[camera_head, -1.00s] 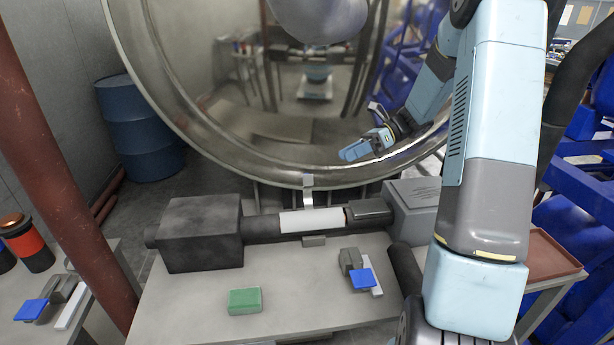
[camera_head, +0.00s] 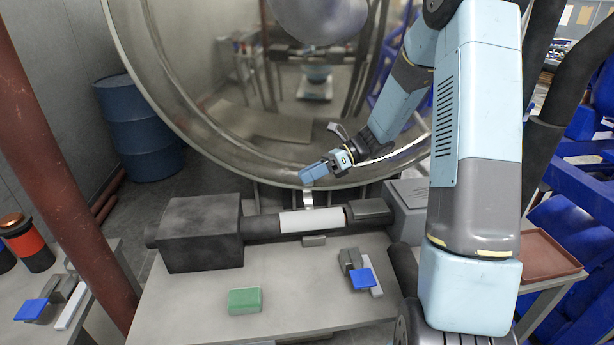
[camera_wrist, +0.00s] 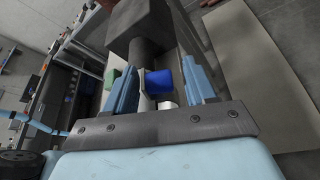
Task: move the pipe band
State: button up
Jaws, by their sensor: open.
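The pipe, a dark horizontal cylinder (camera_head: 262,227), runs between two dark blocks on the bench and has a white section (camera_head: 312,221). A pale metal strip (camera_head: 307,198), which looks like the pipe band, rises behind the white section; whether it touches the pipe is unclear. My gripper (camera_head: 313,174) is just above the strip and hides its top. In the wrist view my gripper (camera_wrist: 160,88) is open, with blue fingers on both sides. Between them show the dark pipe (camera_wrist: 146,55), a pale upright edge (camera_wrist: 144,98), a blue block (camera_wrist: 159,84) and a small white piece (camera_wrist: 166,104).
A large round metal chamber rim (camera_head: 240,176) stands close behind the bench (camera_head: 190,305). A green block (camera_head: 245,301) and a blue-topped clamp-like item (camera_head: 361,280) lie in front of the pipe. A red-brown post (camera_head: 60,180) stands at left. The bench front is mostly clear.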

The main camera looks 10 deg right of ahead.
jog(key=shift+a+f, duration=0.15)
jog(key=shift+a, duration=0.3)
grip_shut()
dwell(0.3)
jog(key=shift+d, duration=0.1)
